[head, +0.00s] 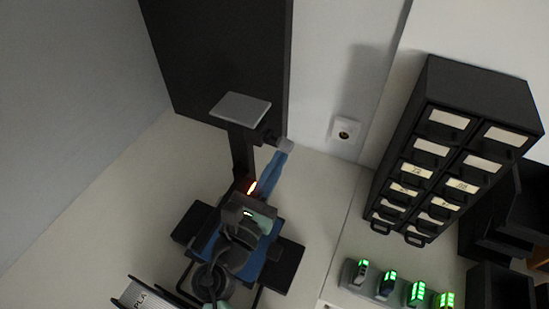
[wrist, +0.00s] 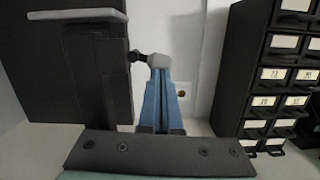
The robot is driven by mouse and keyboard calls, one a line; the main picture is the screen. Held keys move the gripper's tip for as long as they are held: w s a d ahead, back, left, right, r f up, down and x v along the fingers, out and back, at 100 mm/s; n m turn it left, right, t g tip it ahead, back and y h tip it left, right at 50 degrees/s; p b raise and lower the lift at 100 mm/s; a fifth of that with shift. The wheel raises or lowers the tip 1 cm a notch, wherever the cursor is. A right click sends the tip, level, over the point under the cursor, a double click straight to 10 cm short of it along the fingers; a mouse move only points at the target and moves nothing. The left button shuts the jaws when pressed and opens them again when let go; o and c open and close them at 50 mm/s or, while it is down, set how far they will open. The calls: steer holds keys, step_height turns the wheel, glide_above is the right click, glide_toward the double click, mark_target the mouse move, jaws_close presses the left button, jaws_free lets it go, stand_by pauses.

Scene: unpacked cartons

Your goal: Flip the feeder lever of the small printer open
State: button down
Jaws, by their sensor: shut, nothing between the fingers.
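The small printer has a dark upright column (head: 241,150) with a grey plate on top. The column and plate also stand at left in the wrist view (wrist: 98,75). A short dark stub with a light grey end, apparently the feeder lever (head: 285,146), sticks out from the column's right side; it shows in the wrist view (wrist: 158,61) too. My gripper (head: 283,156) is shut and empty, its long blue fingers together. The fingertips (wrist: 159,74) are right at the lever's grey end; I cannot tell if they touch. My arm hides much of the printer's base.
A black drawer cabinet (head: 455,145) stands at right, with several green-lit devices (head: 415,293) in front of it. A dark panel (head: 225,60) and a wall socket (head: 345,131) are behind. The tabletop left of the printer is clear.

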steer(key=shift+s+d+r+n+y+p, duration=0.1)
steer(key=shift+d+r+n+y+p, duration=0.2)
steer(key=shift+n+p, duration=0.55)
steer(key=shift+r+n+y+p, duration=0.1)
steer(key=shift+r+n+p, duration=0.25)
steer(key=shift+n+p, duration=0.45)
steer(key=shift+r+n+p, duration=0.3)
steer(key=shift+n+p, duration=0.65)
steer(key=shift+n, duration=0.2)
steer(key=shift+d+r+n+y+p, duration=0.15)
steer(key=shift+n+y+p, duration=0.35)
steer(key=shift+n+p, duration=0.25)
